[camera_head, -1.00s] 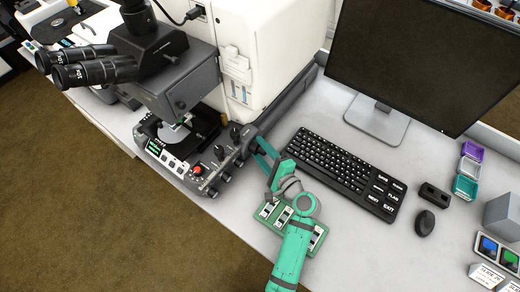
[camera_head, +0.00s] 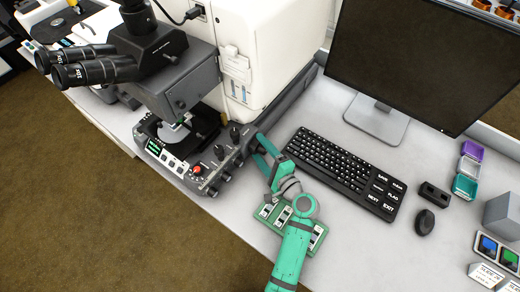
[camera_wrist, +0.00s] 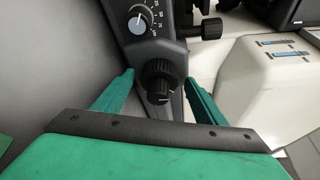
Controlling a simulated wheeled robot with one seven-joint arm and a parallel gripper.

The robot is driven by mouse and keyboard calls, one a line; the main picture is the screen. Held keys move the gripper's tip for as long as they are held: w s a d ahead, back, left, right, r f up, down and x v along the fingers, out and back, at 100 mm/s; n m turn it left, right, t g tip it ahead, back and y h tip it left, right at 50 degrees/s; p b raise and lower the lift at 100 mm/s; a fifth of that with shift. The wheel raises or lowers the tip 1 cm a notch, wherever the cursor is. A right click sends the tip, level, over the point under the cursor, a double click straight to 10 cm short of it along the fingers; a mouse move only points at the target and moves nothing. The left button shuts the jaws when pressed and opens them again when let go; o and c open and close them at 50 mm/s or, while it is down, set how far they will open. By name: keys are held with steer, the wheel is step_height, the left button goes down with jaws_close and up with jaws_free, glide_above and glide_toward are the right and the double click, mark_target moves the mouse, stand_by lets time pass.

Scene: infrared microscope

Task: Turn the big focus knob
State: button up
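The microscope (camera_head: 185,85) stands at the left in the head view, with black knobs on the right side of its control base (camera_head: 205,165). In the wrist view, a large ribbed black knob (camera_wrist: 160,82) with a narrower front part sticks out between my fingers. My green gripper (camera_head: 259,148) is at the right side of the base in the head view. In the wrist view, my gripper (camera_wrist: 159,80) is open, with one finger on each side of the knob and gaps showing between. In the head view the knob at my fingertips is mostly hidden.
A smaller dial with a numbered scale (camera_wrist: 140,20) is just beyond the knob. A green slide holder (camera_head: 268,212) lies under my arm. A keyboard (camera_head: 340,170) lies right of my gripper, with a monitor (camera_head: 420,60) behind it. The white microscope housing (camera_head: 265,50) rises behind.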

steer(key=v, duration=1.1)
steer(key=shift+r, duration=0.1)
